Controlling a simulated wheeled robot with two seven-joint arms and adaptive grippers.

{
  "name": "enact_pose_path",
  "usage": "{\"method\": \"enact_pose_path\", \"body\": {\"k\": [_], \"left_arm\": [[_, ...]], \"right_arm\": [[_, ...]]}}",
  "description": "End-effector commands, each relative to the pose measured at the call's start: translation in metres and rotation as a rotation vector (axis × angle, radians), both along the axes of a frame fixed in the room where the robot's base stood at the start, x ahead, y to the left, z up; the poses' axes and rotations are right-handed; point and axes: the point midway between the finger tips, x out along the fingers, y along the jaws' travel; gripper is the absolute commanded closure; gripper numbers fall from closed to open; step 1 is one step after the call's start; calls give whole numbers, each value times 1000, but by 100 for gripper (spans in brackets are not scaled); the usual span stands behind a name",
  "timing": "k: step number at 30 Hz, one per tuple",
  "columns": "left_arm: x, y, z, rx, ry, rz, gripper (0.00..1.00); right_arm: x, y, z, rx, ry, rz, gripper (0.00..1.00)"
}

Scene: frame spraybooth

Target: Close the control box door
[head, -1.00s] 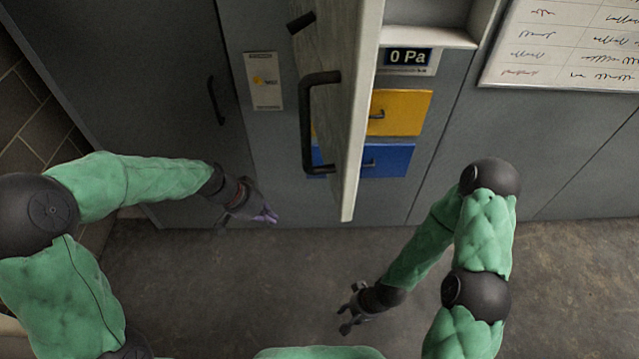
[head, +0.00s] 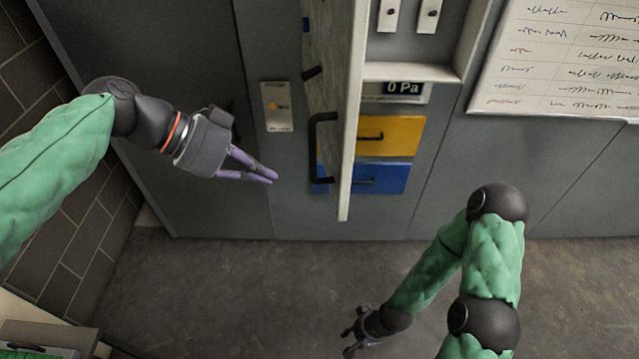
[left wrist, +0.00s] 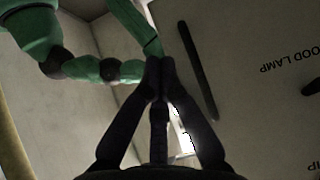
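The control box door (head: 348,120) stands open, seen nearly edge-on in the head view. Its black bar handle (head: 316,150) is on its left face. In the left wrist view, a pale panel (left wrist: 250,60) with upside-down lettering ending in "OOD LAMP" and a dark bar handle (left wrist: 198,72) fills the right side. My left gripper (head: 272,175) is left of the door handle and appears apart from it. Its fingers meet at the tips in the left wrist view (left wrist: 159,66), with nothing seen between them. My right gripper (head: 350,332) hangs low over the floor, fingers spread and empty.
Right of the door are a recess with two switches (head: 428,15), a "0 Pa" display (head: 403,88), a yellow drawer (head: 390,136) and a blue drawer (head: 382,179). A whiteboard (head: 560,60) is at right. The floor (head: 220,290) below is clear.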

Motion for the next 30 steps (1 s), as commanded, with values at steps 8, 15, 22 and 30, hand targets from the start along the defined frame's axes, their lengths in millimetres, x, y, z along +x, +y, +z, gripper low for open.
{"method": "enact_pose_path", "body": {"k": [8, 15, 22, 30], "left_arm": [[5, -39, -34, 1, 3, -3, 100], [12, -72, -50, 1, 1, -2, 100], [16, -93, -51, 0, 0, 1, 100], [17, -97, -52, 0, 0, 3, 100]], "right_arm": [[0, 0, 11, 0, 0, 0, 61], [0, 0, 23, 0, 0, 0, 61], [0, 0, 31, 0, 0, 0, 61], [0, 0, 31, 0, 0, 0, 61]]}}
